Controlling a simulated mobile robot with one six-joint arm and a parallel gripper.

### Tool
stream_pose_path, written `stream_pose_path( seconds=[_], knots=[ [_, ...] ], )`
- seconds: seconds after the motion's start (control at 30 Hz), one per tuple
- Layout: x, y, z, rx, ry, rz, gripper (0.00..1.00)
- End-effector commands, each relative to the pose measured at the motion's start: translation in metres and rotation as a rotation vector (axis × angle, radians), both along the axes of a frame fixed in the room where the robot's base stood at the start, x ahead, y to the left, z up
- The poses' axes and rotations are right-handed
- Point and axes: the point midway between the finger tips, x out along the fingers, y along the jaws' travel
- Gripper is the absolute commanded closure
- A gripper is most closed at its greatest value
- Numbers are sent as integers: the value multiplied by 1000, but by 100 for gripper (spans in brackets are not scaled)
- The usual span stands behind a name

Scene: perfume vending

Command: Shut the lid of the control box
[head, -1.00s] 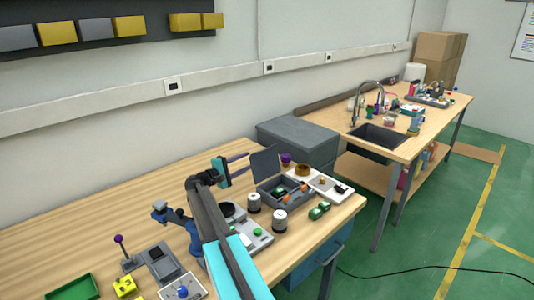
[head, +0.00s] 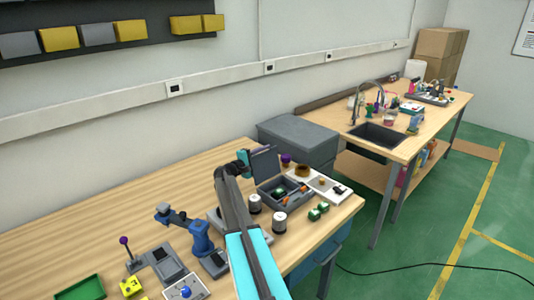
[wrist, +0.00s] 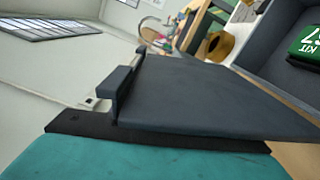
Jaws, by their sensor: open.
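The control box (head: 284,204) is a grey open case on the right part of the near wooden table. Its dark grey lid (head: 265,164) stands raised at the box's left rear side. My gripper (head: 245,160) is just left of the raised lid, at about the height of its upper part. In the wrist view the lid (wrist: 210,98) fills the middle as a dark panel, close beside a teal and black finger of mine. I cannot tell whether they touch. A green block marked KIT (wrist: 305,42) shows inside the box. The jaws are open, with nothing held.
A white tray (head: 330,186) lies behind right. A blue-grey device (head: 198,235) stands left of my arm. The table's left middle is bare.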

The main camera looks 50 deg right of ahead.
Motion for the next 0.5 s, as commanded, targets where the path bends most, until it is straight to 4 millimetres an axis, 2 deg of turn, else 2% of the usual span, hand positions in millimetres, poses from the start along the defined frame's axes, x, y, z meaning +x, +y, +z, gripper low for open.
stream_pose_path(
  seconds=[0.37,0.5],
  knots=[
    [-1,-5,-1,0,0,-1,59],
    [-1,-5,-1,1,0,-1,80]
  ],
)
